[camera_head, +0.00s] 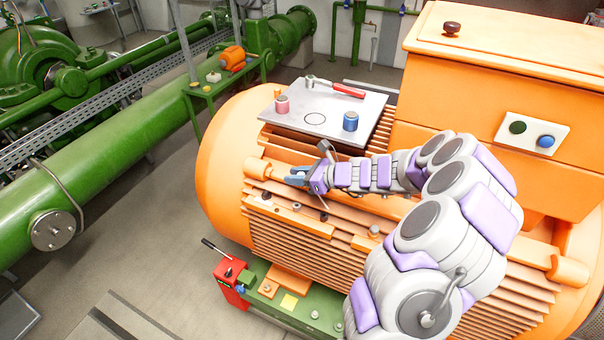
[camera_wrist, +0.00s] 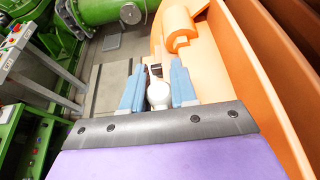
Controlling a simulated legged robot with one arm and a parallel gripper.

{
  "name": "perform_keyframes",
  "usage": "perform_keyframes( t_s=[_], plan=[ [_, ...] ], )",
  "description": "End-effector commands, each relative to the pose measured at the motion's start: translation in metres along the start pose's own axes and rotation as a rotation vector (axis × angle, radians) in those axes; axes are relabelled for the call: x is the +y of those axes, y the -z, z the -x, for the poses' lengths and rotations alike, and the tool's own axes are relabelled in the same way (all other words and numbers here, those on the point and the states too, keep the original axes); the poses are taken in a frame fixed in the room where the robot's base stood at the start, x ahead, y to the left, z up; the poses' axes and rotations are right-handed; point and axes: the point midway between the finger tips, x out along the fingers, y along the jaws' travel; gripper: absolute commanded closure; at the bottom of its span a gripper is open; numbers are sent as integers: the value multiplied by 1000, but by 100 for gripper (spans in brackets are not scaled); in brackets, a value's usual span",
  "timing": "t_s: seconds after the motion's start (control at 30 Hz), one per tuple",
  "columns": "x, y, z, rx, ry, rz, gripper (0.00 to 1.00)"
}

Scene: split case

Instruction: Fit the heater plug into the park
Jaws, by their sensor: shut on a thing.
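My gripper (camera_head: 298,177) is low over the ribbed side of the orange motor case (camera_head: 225,150), near its left end. In the wrist view its two blue fingers (camera_wrist: 158,88) are shut on a white, rounded piece, the heater plug (camera_wrist: 159,96). A small dark and brown part shows just beyond the plug between the fingertips; I cannot tell whether it belongs to the plug or to the case. In the head view the plug is hidden by the fingers. I cannot make out the park for certain in either view.
A grey plate (camera_head: 345,112) on the case carries a pink spool (camera_head: 282,104), a blue spool (camera_head: 350,121) and a red-handled tool (camera_head: 345,90). An orange terminal box (camera_head: 480,75) rises at right. A red box with a lever (camera_head: 230,284) stands below. Green pipes run at left.

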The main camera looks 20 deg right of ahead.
Motion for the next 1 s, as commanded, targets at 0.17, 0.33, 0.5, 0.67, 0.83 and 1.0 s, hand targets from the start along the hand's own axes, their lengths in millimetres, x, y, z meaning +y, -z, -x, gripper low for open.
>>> perform_keyframes(
  t_s=[0.17,0.33,0.5,0.67,0.83,1.0],
  plan=[
    [3,4,-4,-2,-4,-1,100],
    [-8,24,-4,-7,-7,-11,100],
    [-15,42,-4,-11,-8,-16,100],
    [-9,50,-13,-10,-7,-11,100],
    [1,53,-22,-2,-4,-1,100],
    [2,53,-23,-1,-4,0,100]
  ],
)
